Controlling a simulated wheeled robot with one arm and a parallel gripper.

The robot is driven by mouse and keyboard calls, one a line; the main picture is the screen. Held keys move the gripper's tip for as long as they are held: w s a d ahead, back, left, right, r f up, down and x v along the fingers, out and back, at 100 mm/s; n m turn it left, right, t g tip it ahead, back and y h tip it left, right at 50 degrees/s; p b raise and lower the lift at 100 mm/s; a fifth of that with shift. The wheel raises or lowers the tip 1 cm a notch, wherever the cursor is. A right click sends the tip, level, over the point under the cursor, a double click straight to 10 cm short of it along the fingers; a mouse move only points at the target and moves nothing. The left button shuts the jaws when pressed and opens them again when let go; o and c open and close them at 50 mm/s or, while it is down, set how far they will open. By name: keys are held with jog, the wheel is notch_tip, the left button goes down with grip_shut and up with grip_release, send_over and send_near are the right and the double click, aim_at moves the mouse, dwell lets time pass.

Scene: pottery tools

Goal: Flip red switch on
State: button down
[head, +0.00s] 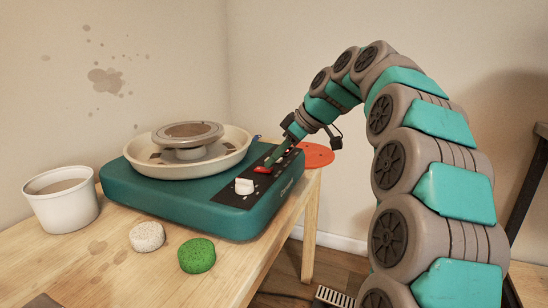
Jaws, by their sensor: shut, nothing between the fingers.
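A teal pottery wheel (185,203) stands on the wooden table, with a black control panel (261,200) along its right side. The red switch (263,170) is on the panel, beyond a white knob (244,186). My gripper (270,163) reaches down from the upper right. Its fingers are shut and empty, and their tips are at or just above the red switch. I cannot tell whether they touch it. The tips cover part of the switch, and its on or off position is too small to tell.
A white bucket (62,203), a pale round sponge (147,236) and a green sponge (197,255) are on the wooden table (120,275), left and front of the wheel. A red-orange disc (317,155) lies behind the panel, near the table's right edge. The wall is close behind.

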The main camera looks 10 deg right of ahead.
jog(key=shift+f+b, duration=0.6)
jog(key=shift+b, duration=0.5)
jog(key=shift+s+d+t+y+b, duration=0.1)
jog(key=shift+d+t+y+b, duration=0.05)
jog(key=shift+t+y+b, duration=0.2)
jog(key=shift+r+p, duration=0.25)
jog(key=shift+p, duration=0.05)
jog(key=shift+r+p, duration=0.3)
jog(key=shift+r, duration=0.5)
